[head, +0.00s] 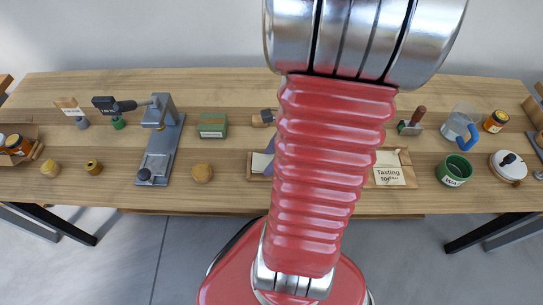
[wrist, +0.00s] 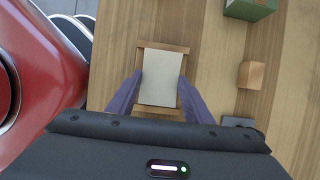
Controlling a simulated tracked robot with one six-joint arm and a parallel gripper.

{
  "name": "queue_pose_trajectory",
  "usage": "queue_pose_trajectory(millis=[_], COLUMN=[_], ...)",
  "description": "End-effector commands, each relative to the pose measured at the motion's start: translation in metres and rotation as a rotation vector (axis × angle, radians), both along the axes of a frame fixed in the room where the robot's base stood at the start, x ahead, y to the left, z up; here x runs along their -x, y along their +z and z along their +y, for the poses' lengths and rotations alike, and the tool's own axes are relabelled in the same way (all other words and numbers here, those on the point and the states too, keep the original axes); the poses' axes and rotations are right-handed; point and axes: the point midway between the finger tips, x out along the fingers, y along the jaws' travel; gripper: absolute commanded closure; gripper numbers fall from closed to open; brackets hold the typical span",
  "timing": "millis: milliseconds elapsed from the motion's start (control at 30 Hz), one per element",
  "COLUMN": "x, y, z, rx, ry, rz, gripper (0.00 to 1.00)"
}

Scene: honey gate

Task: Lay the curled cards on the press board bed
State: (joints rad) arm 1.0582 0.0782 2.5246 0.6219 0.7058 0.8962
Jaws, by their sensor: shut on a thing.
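My gripper (wrist: 160,98) has purple fingers on both sides of a pale, flat-looking card (wrist: 158,78) and is shut on it. Below the card is a wooden tray or bed (wrist: 164,46), whose rim shows around the card's far end and sides; I cannot tell whether the card touches it. In the head view my red arm hides most of the gripper; the pale card (head: 261,162) shows just left of the arm. A card lettered "Tasting today" (head: 389,176) lies on a wooden board (head: 404,157) right of the arm.
A small wooden block (wrist: 252,75) is near my gripper. A blue-handled jug (head: 460,127) and green mug (head: 454,170) stand right.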

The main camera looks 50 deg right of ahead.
Motion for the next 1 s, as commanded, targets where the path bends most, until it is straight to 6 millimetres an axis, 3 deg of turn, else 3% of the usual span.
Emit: queue_pose_trajectory(millis=[333, 1000], x=[0.0001, -0.0005], y=[-0.0001, 0.008], z=[0.0, -0.0005], rx=[0.0, 0.001], ry=[0.0, -0.001], rz=[0.0, -0.001], gripper=[0.32, 0.32])
